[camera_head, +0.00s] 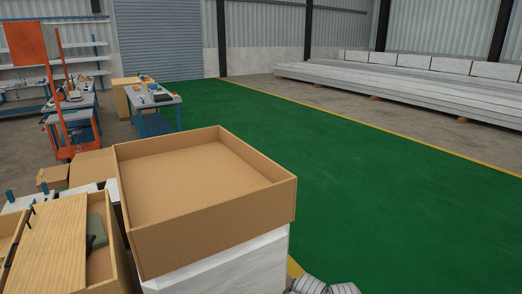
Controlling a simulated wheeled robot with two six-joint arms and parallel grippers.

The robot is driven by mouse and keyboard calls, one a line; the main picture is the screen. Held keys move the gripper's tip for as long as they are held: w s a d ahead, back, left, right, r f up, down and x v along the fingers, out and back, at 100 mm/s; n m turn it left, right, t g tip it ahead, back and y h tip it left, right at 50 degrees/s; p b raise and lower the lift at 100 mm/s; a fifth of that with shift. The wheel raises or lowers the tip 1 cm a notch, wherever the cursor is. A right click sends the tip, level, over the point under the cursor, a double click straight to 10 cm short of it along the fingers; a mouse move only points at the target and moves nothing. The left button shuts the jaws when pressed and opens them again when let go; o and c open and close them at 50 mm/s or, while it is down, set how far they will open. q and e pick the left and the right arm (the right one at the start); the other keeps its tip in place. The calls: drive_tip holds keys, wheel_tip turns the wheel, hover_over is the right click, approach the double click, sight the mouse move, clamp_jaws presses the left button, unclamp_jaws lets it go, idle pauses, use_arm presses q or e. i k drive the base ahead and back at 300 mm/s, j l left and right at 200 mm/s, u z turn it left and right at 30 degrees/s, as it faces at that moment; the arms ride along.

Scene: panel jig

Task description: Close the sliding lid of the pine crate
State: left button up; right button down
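The pine crate (122,262) stands at the lower left, cut off by the bottom edge of the picture. Its light-wood lid (50,245) lies over the left part of the crate. The right part is open as a strip, and a dark green thing (97,232) shows inside it. The near end of the crate and lid is out of view. I see neither of my grippers clearly. Grey ribbed parts at the bottom edge are cut off, and I cannot tell what they are.
A large open cardboard-brown box (215,235) sits on a white block (240,272) just right of the crate. Another wooden box (8,232) is at the far left edge. Workbenches (152,98) stand behind. The green floor (390,190) on the right is clear.

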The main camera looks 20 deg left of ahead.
sight(50, 257)
drive_tip(key=i+j+u, duration=0.1)
drive_tip(key=u, duration=0.3)
drive_tip(key=i+u, duration=0.2)
drive_tip(key=u, duration=0.2)
drive_tip(key=i+u, duration=0.15)
drive_tip(key=u, duration=0.25)
drive_tip(key=i+u, duration=0.15)
drive_tip(key=u, duration=0.25)
drive_tip(key=i+l+u, duration=0.1)
drive_tip(key=u, duration=0.3)
drive_tip(key=i+u, duration=0.3)
drive_tip(key=u, duration=0.15)
drive_tip(key=i+l+u, duration=0.1)
drive_tip(key=i+u, duration=0.15)
drive_tip(key=u, duration=0.15)
drive_tip(key=i+l+u, duration=0.15)
drive_tip(key=u, duration=0.3)
drive_tip(key=i+l, duration=0.05)
drive_tip(key=i, duration=0.05)
